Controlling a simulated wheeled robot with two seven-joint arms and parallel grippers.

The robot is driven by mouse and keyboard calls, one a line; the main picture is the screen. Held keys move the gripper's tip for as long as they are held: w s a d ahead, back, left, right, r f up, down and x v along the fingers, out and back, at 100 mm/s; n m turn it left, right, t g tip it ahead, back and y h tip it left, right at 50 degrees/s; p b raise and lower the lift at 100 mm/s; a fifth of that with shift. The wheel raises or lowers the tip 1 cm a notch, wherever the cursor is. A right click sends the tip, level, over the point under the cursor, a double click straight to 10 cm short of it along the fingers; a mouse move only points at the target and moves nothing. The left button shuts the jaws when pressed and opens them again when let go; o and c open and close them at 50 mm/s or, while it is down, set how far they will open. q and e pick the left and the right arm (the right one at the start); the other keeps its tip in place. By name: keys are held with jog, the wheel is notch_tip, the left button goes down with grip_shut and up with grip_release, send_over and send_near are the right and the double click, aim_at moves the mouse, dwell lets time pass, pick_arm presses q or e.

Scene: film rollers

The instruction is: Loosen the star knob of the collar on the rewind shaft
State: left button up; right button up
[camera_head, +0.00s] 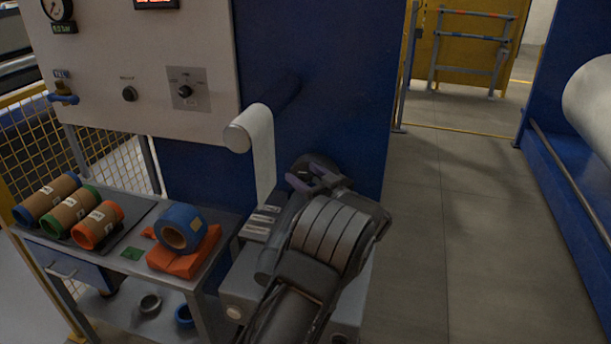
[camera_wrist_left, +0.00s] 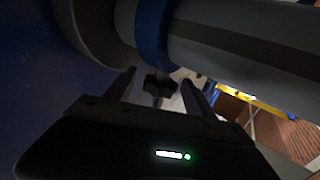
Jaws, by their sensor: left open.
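In the left wrist view, a dark star knob (camera_wrist_left: 158,86) sits below a blue collar (camera_wrist_left: 153,32) on a thick grey rewind shaft (camera_wrist_left: 235,50). My left gripper (camera_wrist_left: 159,79) is open, with one finger on each side of the knob. I see no clear contact between the fingers and the knob. In the head view, my left gripper (camera_head: 312,177) is up against the blue machine panel, and my arm and wrist hide most of the shaft end, the collar and the knob. My right gripper is not in view.
A roller with white web (camera_head: 253,129) sticks out above and left of my gripper. A cart (camera_head: 125,262) at left carries several film rolls, a blue ring (camera_head: 181,228) and an orange cloth (camera_head: 185,261). The floor (camera_head: 450,220) at right is clear, with a large white roll (camera_head: 592,100) beyond.

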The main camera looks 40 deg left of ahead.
aim_at(311, 179)
pick_arm(q)
jog(key=b+v, duration=0.2)
jog(key=v, duration=0.5)
jog(key=shift+s+d, duration=0.15)
jog(key=shift+d, duration=0.25)
